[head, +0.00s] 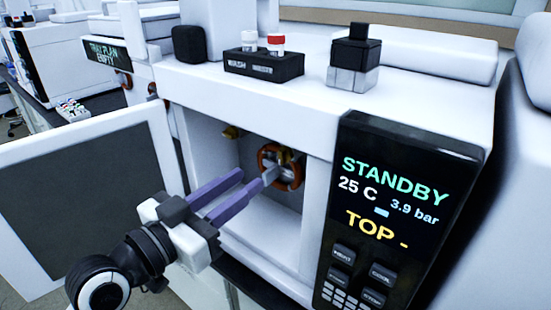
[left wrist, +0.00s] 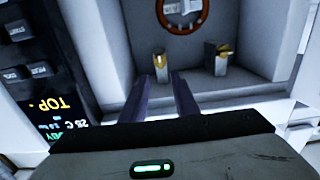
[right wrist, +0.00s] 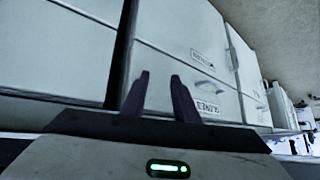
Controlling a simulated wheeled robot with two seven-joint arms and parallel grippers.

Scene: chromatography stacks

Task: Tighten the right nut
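My left gripper (head: 253,179) is open, its two purple fingers reaching into the open white compartment. In the left wrist view, which is turned around, this nut (left wrist: 160,52) shows just beyond the gap between my left fingertips (left wrist: 162,76); contact is not clear. The other brass nut (head: 231,132) is at the compartment's left and also shows in the left wrist view (left wrist: 224,49). My right gripper (right wrist: 159,76) is open and empty, facing cabinet fronts.
The orange ring (head: 264,157) is on the compartment's back wall. A door (head: 80,190) stands open at left. A black control panel (head: 395,215) reading STANDBY, 3.9 bar and TOP is at right. A black bottle holder (head: 263,64) stands on top.

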